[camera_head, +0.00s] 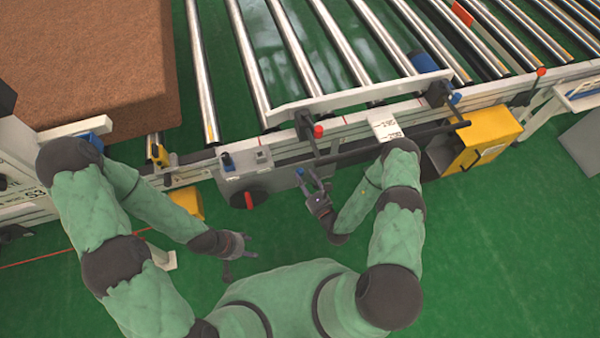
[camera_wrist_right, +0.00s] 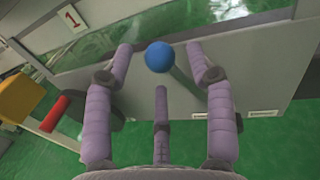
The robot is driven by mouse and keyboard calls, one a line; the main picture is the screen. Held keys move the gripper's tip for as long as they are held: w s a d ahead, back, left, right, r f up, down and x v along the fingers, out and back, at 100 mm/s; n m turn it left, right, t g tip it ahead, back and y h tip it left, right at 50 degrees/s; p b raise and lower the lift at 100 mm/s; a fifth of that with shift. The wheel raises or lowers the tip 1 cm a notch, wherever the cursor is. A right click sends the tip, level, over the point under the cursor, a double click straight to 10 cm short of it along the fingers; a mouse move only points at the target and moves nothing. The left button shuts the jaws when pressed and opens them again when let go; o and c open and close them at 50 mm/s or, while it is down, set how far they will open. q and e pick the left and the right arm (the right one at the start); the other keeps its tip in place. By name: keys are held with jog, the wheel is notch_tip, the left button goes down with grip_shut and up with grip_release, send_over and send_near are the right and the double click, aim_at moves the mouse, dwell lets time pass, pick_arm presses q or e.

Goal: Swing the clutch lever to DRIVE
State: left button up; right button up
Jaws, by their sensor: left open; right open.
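A lever with a blue ball knob (camera_wrist_right: 159,57) and a grey-green rod (camera_wrist_right: 187,88) stands out from a grey panel; I take it to be the clutch lever. The knob also shows in the head view (camera_head: 300,172). My right gripper (camera_head: 314,184) is open at the lever. In the right wrist view the knob lies between its spread fingertips, with no clear contact. No DRIVE marking is readable; small white labels (camera_wrist_right: 262,114) sit low on the panel. My left gripper (camera_head: 248,246) is open and empty above the green floor.
A red handle (camera_head: 248,200) on a dark round part is left of the lever. The roller conveyor (camera_head: 285,65) runs behind, with a brown mattress (camera_head: 95,60) at left. A long dark bar (camera_head: 350,155) and a yellow box (camera_head: 487,137) are to the right. The near floor is clear.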

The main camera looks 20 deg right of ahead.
aim_at(300, 172)
jog(key=shift+b+x, duration=0.35)
jog(key=shift+x, duration=1.5)
jog(key=shift+c, duration=0.3)
grip_shut()
